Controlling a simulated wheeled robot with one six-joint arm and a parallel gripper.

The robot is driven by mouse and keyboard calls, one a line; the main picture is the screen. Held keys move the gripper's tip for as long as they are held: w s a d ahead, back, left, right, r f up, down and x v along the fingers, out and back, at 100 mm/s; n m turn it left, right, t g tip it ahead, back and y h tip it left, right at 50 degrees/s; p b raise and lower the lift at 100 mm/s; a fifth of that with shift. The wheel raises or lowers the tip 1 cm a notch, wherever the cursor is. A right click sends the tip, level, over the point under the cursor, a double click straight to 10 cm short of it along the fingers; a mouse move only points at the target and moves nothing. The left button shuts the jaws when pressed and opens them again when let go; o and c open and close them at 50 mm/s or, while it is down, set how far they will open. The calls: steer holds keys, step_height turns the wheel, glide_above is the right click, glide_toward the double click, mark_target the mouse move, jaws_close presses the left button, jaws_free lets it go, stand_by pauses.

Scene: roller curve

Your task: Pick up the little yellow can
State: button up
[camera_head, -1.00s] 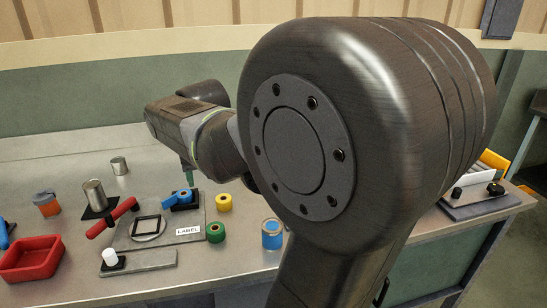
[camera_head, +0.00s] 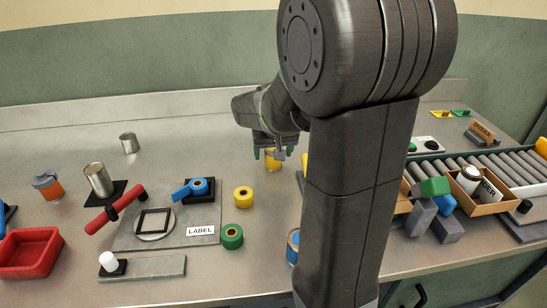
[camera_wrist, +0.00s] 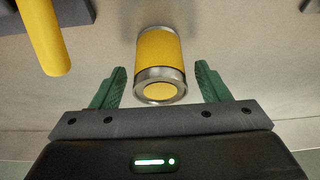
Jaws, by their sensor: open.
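The little yellow can (camera_wrist: 159,52) has a yellow body and silver rims. In the wrist view its near end sits between the two green fingertips of my gripper (camera_wrist: 159,88), with a gap on each side. The fingers are open and not touching it. In the head view the yellow can (camera_head: 272,164) stands on the bench below my gripper (camera_head: 272,151), partly covered by the fingers. Its far side is hidden.
A yellow post (camera_wrist: 44,37) stands left of the can in the wrist view. A blue-labelled can (camera_head: 293,250) is partly behind my arm. A roller conveyor (camera_head: 500,160) is at the right.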

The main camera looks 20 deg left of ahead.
steer(key=shift+w+a+f, duration=0.15)
steer(key=shift+w+f, duration=0.05)
steer(key=shift+f, duration=0.4)
steer(key=c, duration=1.1)
